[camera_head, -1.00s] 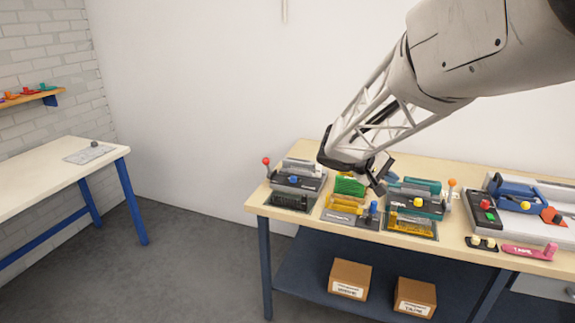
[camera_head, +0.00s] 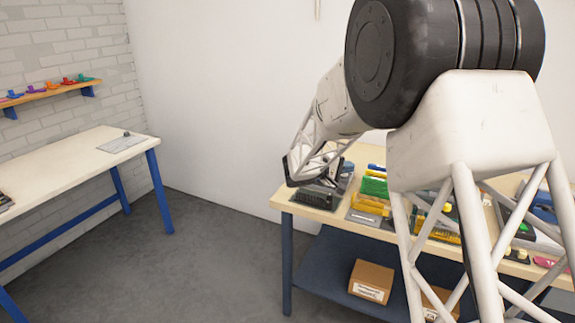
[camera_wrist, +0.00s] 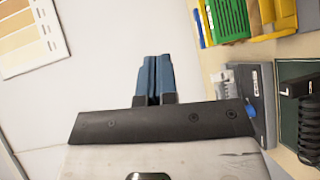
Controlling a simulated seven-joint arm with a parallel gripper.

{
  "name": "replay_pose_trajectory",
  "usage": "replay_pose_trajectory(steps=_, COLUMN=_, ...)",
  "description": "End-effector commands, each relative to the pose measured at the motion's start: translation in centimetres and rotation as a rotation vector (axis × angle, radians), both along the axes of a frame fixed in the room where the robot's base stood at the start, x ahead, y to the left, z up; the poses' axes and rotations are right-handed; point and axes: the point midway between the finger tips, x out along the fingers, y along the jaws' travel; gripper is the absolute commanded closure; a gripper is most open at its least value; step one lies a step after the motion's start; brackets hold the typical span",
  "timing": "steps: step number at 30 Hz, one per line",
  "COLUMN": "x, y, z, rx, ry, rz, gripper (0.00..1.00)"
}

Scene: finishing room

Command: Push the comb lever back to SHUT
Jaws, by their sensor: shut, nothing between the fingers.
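The dark grey machine (camera_head: 318,197) stands at the left end of the workbench in the head view, largely covered by my arm's end. In the wrist view, a grey machine body with a blue knob (camera_wrist: 250,111) shows at the right. The red-knobbed lever seen earlier at this machine's left side is hidden or out of view in both current views, so its position cannot be told. My gripper (camera_wrist: 154,72) is shut and empty, its blue-grey fingers together. In the wrist view it appears left of the machine, over pale background. Contact with the lever cannot be seen.
A green bin (camera_wrist: 228,18) and yellow bins show beside the machine. Another machine and parts lie farther right on the workbench (camera_head: 290,191), partly behind my arm. A box (camera_head: 371,282) sits on the lower shelf. Left of the bench is open floor.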

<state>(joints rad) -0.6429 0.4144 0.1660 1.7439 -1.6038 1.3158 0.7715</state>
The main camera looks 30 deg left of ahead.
Motion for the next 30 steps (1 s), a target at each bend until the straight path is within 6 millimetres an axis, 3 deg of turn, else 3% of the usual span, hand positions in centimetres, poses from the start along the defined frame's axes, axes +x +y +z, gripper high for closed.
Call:
replay_pose_trajectory(steps=13, x=1.8, y=11.9, z=-5.3, rx=-0.087, ry=-0.137, rz=0.186, gripper=1.0)
replay_pose_trajectory(steps=30, x=0.6, y=26.9, z=-12.8, rx=-0.148, ry=-0.311, rz=0.441, gripper=1.0)
